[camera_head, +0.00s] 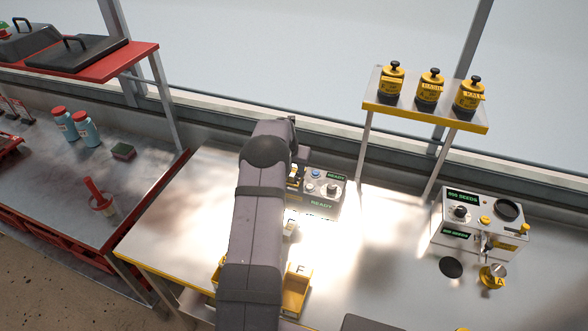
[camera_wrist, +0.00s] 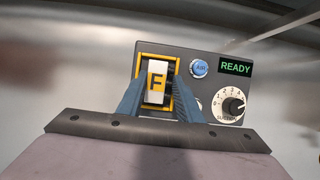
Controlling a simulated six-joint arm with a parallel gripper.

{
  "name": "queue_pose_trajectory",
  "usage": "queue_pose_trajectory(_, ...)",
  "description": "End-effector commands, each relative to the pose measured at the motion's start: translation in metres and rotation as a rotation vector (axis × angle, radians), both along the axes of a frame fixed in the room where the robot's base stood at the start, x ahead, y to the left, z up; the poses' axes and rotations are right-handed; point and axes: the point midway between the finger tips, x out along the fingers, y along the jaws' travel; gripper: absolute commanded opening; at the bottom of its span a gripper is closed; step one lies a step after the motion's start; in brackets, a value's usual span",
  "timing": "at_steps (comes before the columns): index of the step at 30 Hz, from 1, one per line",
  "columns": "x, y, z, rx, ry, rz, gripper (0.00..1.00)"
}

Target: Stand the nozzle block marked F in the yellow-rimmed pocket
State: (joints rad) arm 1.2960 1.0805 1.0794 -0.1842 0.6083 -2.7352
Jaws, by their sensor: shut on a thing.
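In the head view my arm covers the gripper and most of the block; part of the yellow rim (camera_head: 292,183) shows beside the arm.
The panel (camera_head: 322,190) has a blue AIR button (camera_wrist: 199,67), a dial (camera_wrist: 230,105) and a READY display (camera_wrist: 235,67). A yellow bin (camera_head: 297,291) marked F is near the front. A shelf (camera_head: 424,112) with yellow jars and a seed counter (camera_head: 470,222) stand to the right.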

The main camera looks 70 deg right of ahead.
Motion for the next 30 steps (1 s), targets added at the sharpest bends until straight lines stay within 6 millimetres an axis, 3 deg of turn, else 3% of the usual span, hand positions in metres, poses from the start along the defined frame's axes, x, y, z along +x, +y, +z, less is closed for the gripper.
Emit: queue_pose_trajectory(30,-0.001,0.004,-0.021,0.012,0.002,-0.001,0.07)
